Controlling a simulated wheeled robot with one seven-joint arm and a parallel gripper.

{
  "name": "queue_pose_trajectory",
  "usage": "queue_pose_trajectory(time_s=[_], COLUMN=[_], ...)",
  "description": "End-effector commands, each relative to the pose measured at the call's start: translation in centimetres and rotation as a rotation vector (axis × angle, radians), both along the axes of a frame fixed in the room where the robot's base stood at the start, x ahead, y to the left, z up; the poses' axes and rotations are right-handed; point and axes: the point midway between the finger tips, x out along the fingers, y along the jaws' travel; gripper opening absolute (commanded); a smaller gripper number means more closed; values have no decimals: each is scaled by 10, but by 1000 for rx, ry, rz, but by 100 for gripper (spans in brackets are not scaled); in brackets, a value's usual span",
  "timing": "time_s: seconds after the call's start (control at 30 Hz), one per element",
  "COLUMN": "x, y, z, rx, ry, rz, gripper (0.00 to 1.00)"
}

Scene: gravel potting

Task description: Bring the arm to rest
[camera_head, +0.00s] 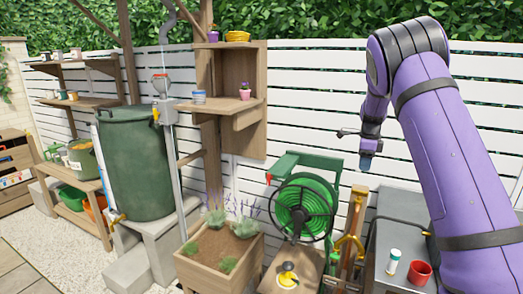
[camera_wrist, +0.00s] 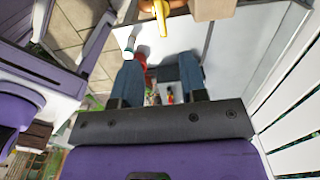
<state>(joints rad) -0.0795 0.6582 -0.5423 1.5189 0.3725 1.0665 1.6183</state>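My gripper (camera_head: 366,158) hangs from my raised purple arm in the head view. It is in the air in front of the white slatted fence, above the grey cabinet top (camera_head: 388,238) and clear of it. In the wrist view my gripper (camera_wrist: 162,72) shows two blue fingers spread apart, with nothing held between them. A red cup (camera_head: 420,271) and a white bottle with a green band (camera_head: 393,262) stand on the cabinet top, below the gripper and apart from it. The bottle (camera_wrist: 130,43) also shows in the wrist view, and the cup is partly hidden by a finger.
A green hose reel (camera_head: 305,207) and a wooden post with a yellow tap (camera_head: 349,246) stand left of the cabinet. A planter (camera_head: 215,262) with lavender, a green barrel (camera_head: 138,165) and a wooden wall shelf (camera_head: 247,122) are farther left. The air around the gripper looks free.

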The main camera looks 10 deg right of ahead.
Motion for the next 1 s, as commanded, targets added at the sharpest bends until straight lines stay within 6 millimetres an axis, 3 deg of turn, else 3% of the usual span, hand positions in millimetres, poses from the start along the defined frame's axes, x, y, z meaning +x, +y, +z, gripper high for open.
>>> queue_pose_trajectory(time_s=[0.17,0.37,0.7,1.0], x=[-21,-64,-151,-237], y=[11,35,79,118], z=[30,78,143,179], rx=[25,53,43,-34], ry=[-34,-96,-208,-291], rz=[106,334,760,1151], gripper=[39,39,39,39])
